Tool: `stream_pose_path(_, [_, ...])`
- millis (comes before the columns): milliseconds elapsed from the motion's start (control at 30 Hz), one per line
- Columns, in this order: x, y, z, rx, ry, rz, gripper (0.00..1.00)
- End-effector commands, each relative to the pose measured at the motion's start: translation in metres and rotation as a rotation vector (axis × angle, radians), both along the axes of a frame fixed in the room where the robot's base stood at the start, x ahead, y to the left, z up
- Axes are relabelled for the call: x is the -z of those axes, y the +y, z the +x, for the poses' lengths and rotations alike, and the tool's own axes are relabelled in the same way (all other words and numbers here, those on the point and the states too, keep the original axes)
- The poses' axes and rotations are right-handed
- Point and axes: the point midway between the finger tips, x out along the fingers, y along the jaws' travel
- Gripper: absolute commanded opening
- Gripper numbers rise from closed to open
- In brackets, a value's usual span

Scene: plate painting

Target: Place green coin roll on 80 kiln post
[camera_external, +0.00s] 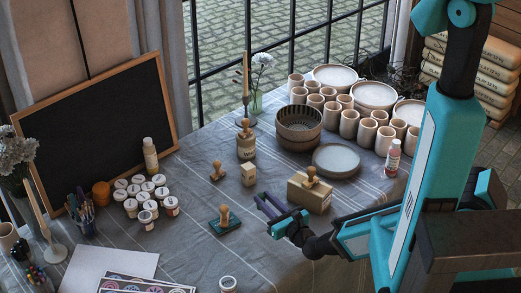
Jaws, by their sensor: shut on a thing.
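My gripper (269,206) reaches in from the right, low over the grey cloth, left of a cardboard-coloured box. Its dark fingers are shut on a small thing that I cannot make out. I cannot pick out a green coin roll for certain. A small upright pale block (248,175) stands on the cloth, beyond and slightly left of my gripper. It looks like a kiln post, but no number on it is readable, and its top looks bare. My gripper is apart from it.
The box (309,194) with a wooden stamp on top is close right of my gripper. A teal pad (225,220) with a stamp lies to the left. Cloth (200,260) is bare at front.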

Motion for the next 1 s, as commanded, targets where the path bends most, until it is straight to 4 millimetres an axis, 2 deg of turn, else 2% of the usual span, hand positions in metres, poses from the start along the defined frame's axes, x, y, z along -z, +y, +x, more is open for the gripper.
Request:
stream_pose_path(333, [0.028, 0.008, -0.006, -0.042, 0.0, 0.0, 0.0])
stream_pose_path(500, [0.035, 0.024, -0.003, -0.077, -0.002, 0.003, 0.0])
stream_pose_path(767, [0.029, 0.044, 0.014, -0.102, -0.002, 0.004, 0.0])
stream_pose_path(1000, [0.014, 0.061, 0.037, -0.116, -0.002, 0.005, 0.0])
